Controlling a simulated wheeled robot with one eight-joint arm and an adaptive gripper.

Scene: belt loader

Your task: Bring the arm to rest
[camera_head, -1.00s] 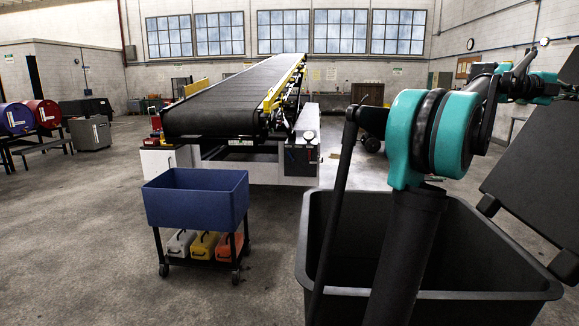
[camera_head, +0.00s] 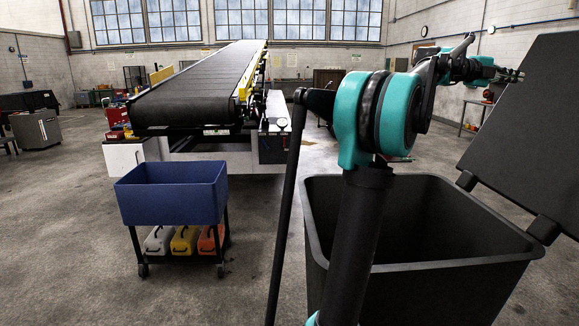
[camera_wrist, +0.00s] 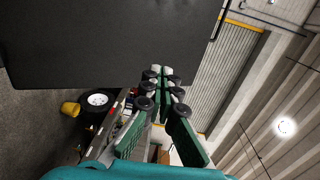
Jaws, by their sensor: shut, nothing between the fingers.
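My gripper (camera_head: 512,75) is at the upper right in the head view, at the end of my folded teal and black arm. It is raised above the black bin, near the bin's open lid. In the wrist view my gripper (camera_wrist: 160,72) has its fingers together with nothing between them. The bin's dark lid seems to fill the upper left of the wrist view.
A black open bin (camera_head: 503,245) with a raised lid (camera_head: 530,120) stands at the right. A blue cart (camera_head: 172,197) with several small cases below stands at the left. The belt loader (camera_head: 200,88) is behind it.

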